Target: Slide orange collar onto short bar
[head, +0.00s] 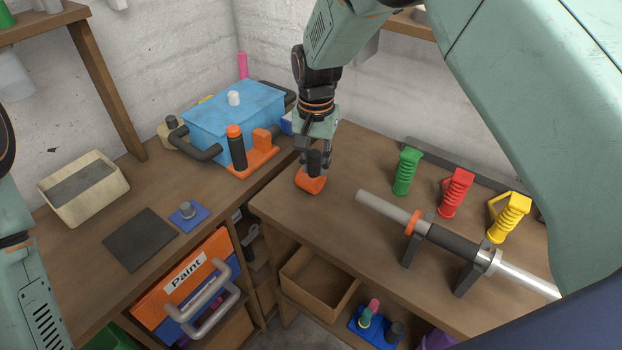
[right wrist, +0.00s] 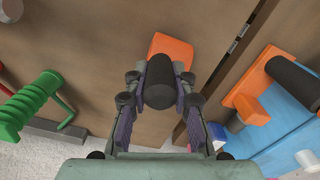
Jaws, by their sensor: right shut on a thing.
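An orange collar (head: 310,181) with an upright black handle (head: 314,160) is just above or on the right bench; I cannot tell which. My right gripper (head: 315,152) comes down from above and is shut on the black handle. In the right wrist view the handle (right wrist: 160,83) is between the fingers, with part of the orange collar (right wrist: 171,48) beyond it. The bar (head: 378,206) lies across two dark stands to the right, its grey left end free and pointing toward the collar. My left arm shows only at the left edge; its gripper is out of view.
Green (head: 406,171), red (head: 455,192) and yellow (head: 509,216) handled clamps stand behind the bar. An orange ring (head: 412,222) sits around the bar beside a dark sleeve (head: 452,243). A blue toolbox (head: 235,115) and an orange holder (head: 252,158) are left of my gripper.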

